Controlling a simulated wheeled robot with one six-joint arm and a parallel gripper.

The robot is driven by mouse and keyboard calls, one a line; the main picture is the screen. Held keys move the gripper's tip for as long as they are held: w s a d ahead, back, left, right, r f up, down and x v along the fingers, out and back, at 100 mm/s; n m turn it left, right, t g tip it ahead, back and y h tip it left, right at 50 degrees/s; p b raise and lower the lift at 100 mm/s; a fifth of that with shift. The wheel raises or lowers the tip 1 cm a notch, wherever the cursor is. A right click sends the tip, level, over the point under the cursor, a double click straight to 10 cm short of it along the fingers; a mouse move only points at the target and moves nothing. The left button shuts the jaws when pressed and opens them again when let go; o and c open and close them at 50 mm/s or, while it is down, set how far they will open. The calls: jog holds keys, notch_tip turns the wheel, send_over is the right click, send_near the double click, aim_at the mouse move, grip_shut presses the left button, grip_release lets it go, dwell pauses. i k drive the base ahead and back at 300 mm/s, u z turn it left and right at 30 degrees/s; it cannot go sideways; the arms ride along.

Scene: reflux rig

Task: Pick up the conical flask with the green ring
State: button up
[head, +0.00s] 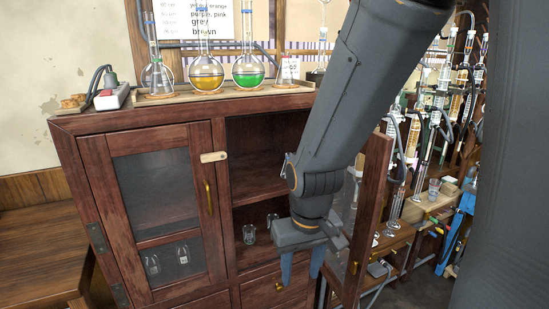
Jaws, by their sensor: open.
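A clear conical flask (157,80) stands at the left on top of the wooden cabinet (190,108). A second, smaller conical-looking vessel (287,70) stands at the right on the cabinet top, partly beside my arm. My gripper (301,277) points down in front of the cabinet's open right side, with its two blue fingers apart and nothing seen between them. It is below the cabinet top and apart from both vessels.
Round flasks with yellow (207,74) and green liquid (248,71) stand between the two vessels. A power strip (112,97) lies at the left. A glass beaker (249,234) stands inside the cabinet. The open right door (371,205) is beside my gripper. Crowded glassware fills the right background.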

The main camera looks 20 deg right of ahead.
aim_at(160, 84)
jog(key=u, duration=0.1)
jog(key=k, duration=0.8)
jog(key=z, duration=0.45)
jog(key=i, duration=1.1)
jog(key=u, duration=1.15)
